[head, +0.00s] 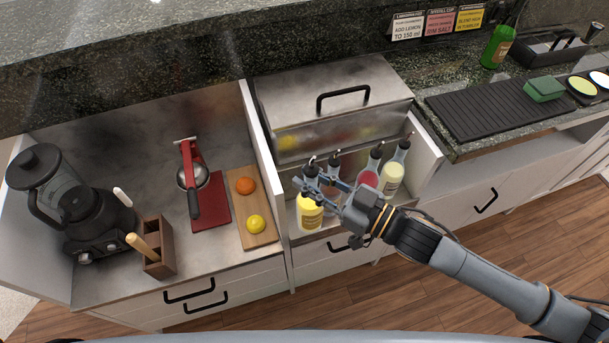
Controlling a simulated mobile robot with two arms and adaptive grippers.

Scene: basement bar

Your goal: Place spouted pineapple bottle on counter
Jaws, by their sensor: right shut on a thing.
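My right gripper (327,185) comes in from the right and is shut on a spouted bottle with yellow contents (309,215), at its dark upper part. That bottle is the front left one of a group of spouted bottles in a low metal bay below a steel lid. I cannot tell whether its base touches the bay floor. A red spouted bottle (369,179) and a pale yellow one (391,177) stand to its right. Another spout shows behind the gripper, its bottle mostly hidden. The dark granite counter (440,72) runs along the back and right. My left gripper is not in view.
A black ribbed mat (490,107) with a green sponge (544,89) lies on the right counter. A green bottle (497,47) stands behind it. Left of the bay are a blender (66,200), a red juicer (190,180) and a board (252,208) with fruit. White dividers flank the bay.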

